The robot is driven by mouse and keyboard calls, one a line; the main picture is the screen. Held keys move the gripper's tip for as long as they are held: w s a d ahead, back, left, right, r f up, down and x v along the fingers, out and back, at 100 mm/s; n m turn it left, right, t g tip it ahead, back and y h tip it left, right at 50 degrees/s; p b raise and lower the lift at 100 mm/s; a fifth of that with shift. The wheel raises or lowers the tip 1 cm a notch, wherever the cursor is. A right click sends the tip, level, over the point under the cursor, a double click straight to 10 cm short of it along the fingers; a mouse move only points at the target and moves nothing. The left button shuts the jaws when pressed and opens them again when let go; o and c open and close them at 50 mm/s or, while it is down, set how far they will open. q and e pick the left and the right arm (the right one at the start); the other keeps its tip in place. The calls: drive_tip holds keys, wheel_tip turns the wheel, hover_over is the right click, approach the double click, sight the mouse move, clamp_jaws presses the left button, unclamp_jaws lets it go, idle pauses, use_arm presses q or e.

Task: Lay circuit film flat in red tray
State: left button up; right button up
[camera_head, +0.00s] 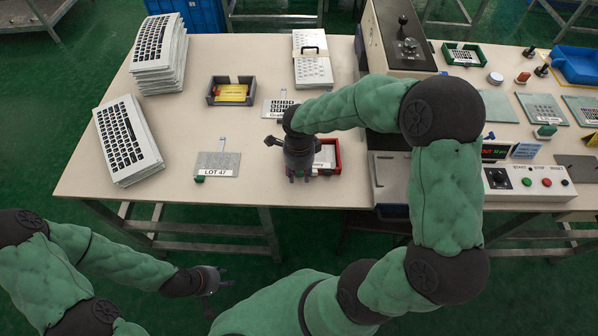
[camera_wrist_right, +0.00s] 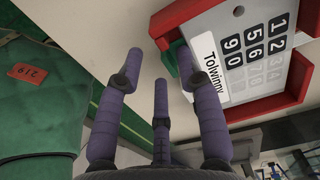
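The red tray (camera_head: 339,157) is on the table, partly hidden behind my right gripper and arm. In the right wrist view its red wall (camera_wrist_right: 270,108) borders a white circuit film (camera_wrist_right: 245,62) with black number keys and a label reading "Tolwinny". The film appears to lie within the tray; I cannot tell whether it is fully flat. A green piece (camera_wrist_right: 178,62) is at its label end. My right gripper (camera_head: 298,178) is beside the tray's left side, its purple fingers (camera_wrist_right: 160,75) spread with nothing between them. My left gripper (camera_head: 218,279) is open and empty, off the table's front edge.
Another keypad film (camera_head: 280,107) lies behind my right gripper. A dark tray (camera_head: 231,90) with a yellow item is behind left. A LOT 47 plate (camera_head: 217,163) is left, beyond it keyboard stacks (camera_head: 128,140). A control box (camera_head: 528,183) stands right. The front-left table is clear.

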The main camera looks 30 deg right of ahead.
wheel_tip(320, 180, up, 12)
idle(0.7)
drive_tip(key=shift+s, duration=0.1)
idle(0.3)
